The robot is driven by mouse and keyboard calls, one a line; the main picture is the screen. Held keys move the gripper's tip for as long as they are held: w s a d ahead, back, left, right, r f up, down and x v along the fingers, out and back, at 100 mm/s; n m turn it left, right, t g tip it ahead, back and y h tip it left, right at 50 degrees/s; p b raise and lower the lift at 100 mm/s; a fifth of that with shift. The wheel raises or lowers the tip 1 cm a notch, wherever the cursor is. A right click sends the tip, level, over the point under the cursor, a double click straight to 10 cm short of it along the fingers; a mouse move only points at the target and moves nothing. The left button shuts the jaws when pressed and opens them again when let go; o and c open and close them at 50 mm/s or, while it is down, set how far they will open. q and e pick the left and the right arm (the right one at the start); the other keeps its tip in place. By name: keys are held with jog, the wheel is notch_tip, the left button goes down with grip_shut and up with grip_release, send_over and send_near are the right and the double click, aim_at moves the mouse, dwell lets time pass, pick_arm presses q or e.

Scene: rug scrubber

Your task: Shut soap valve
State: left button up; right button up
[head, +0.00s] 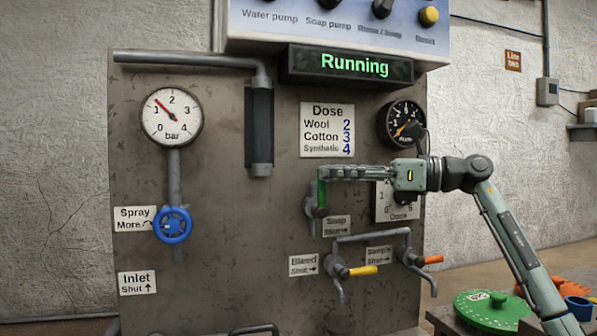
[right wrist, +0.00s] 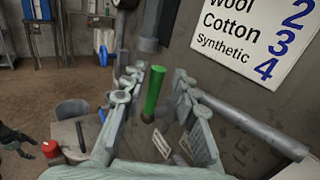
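The soap valve's green handle (head: 321,190) points up from its grey pipe on the panel, above the "Soap Shut" label (head: 336,226) with a right-pointing arrow. My right gripper (head: 325,173) reaches in from the right at the height of the handle's upper part. In the right wrist view the green handle (right wrist: 153,90) stands between the two fingers of the right gripper (right wrist: 158,78), with gaps on both sides. The right gripper is open around it, and no clear contact shows. My left gripper does not show in the head view.
Below are the yellow bleed handle (head: 363,270) and an orange handle (head: 433,259). The blue spray wheel (head: 172,225) and pressure gauge (head: 171,117) are at left. The display reads "Running" (head: 354,65). A green disc (head: 491,310) lies on a table at lower right.

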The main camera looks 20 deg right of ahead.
jog(key=p+x, duration=0.1)
jog(key=x, duration=0.5)
jog(key=shift+a, duration=0.4)
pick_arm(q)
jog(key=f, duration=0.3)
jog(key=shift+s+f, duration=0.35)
pick_arm(e)
grip_shut()
